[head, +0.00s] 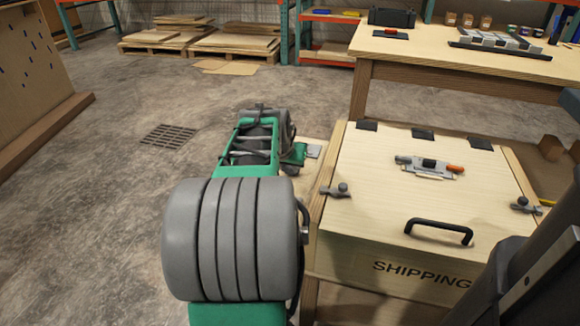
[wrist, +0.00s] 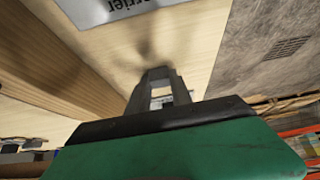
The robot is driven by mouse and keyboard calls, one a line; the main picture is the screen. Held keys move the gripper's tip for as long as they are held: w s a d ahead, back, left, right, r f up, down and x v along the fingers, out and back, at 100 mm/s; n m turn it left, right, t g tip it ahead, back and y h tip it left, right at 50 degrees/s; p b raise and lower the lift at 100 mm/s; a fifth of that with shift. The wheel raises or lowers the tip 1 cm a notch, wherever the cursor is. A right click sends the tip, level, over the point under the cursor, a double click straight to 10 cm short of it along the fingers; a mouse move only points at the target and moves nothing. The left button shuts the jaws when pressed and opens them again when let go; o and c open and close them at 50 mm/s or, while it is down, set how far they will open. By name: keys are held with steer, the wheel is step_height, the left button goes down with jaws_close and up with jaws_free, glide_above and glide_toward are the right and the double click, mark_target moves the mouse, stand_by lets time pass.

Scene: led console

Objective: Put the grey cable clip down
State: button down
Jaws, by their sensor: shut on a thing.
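My gripper (wrist: 158,76) shows in the wrist view, its dark fingers close together over a pale wooden surface (wrist: 195,40). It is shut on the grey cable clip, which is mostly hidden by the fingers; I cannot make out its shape. The fingertips cast a soft shadow on the wood, and I cannot tell whether the clip touches it. In the head view my green and grey arm reaches forward along the left side of the shipping box, and it hides the fingertips and the clip.
The wooden shipping box (head: 345,250) has a closed lid with a black handle (head: 439,231), side latches and a small grey fitting (head: 430,166). A printed label (wrist: 122,8) lies on the wood near my gripper. A workbench (head: 440,60) stands behind. Concrete floor (head: 90,220) is open at left.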

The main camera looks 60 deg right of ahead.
steer(key=c, duration=1.1)
jaws_free()
steer(key=shift+f, duration=0.1)
steer(key=shift+c, duration=0.2)
